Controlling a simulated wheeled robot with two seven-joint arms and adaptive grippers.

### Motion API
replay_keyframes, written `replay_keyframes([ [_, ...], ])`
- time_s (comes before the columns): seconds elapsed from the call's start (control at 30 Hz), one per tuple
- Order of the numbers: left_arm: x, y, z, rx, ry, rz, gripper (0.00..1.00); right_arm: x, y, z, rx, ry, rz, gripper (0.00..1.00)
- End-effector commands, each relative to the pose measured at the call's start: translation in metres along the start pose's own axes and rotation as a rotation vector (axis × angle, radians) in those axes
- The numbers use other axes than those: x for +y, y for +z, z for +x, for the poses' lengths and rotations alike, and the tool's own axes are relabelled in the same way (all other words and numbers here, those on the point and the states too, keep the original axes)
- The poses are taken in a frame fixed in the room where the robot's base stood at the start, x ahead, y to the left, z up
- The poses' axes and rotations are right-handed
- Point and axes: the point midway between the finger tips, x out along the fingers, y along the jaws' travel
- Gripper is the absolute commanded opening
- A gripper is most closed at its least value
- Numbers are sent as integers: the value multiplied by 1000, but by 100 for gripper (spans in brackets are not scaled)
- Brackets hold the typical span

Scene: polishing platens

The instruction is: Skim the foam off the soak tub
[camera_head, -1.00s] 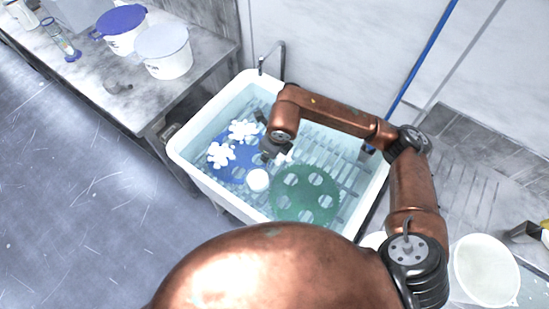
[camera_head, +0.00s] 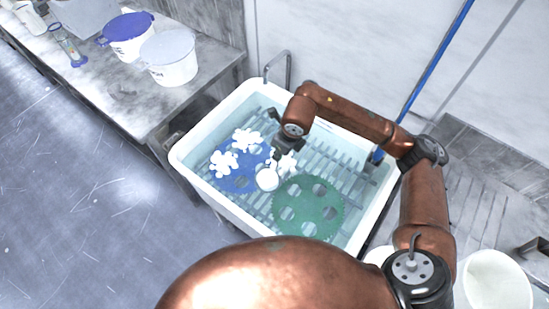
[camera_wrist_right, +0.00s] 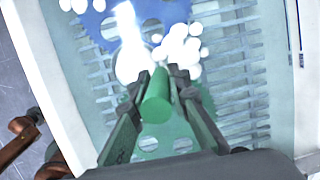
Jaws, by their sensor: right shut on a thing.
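The white soak tub (camera_head: 190,165) holds clear water over a slatted rack. White foam clumps (camera_head: 223,163) lie over the blue toothed disc (camera_head: 236,181) at the left of the tub. Another foam clump (camera_head: 287,164) is just beside my right gripper (camera_head: 277,153). In the wrist view my right gripper (camera_wrist_right: 160,80) is shut on a green cylindrical handle (camera_wrist_right: 156,104). A white round piece (camera_head: 267,180), perhaps the skimmer's head, sits just below the gripper. Glare blurs it in the wrist view (camera_wrist_right: 130,60), so its contact with the foam is unclear. My left gripper is not in view.
A green toothed disc (camera_head: 308,207) lies in the tub's front right. A tap (camera_head: 278,66) rises behind the tub. The left bench (camera_head: 120,100) bears a blue-lidded bucket (camera_head: 128,40) and a white bucket (camera_head: 168,60). Another white bucket (camera_head: 495,283) stands at right.

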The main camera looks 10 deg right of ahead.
Motion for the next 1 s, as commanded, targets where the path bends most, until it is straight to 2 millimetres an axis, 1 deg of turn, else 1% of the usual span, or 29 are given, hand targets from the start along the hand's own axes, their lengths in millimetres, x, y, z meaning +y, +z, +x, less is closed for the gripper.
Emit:
replay_keyframes([
  [0.1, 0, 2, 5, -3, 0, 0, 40, -12, 0, 2, -1, -2, 2, 0],
  [0.8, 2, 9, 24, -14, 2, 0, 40, -79, -1, 6, 0, -1, 2, 0],
  [1.0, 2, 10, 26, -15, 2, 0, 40, -89, -1, 6, -1, -1, 0, 0],
])
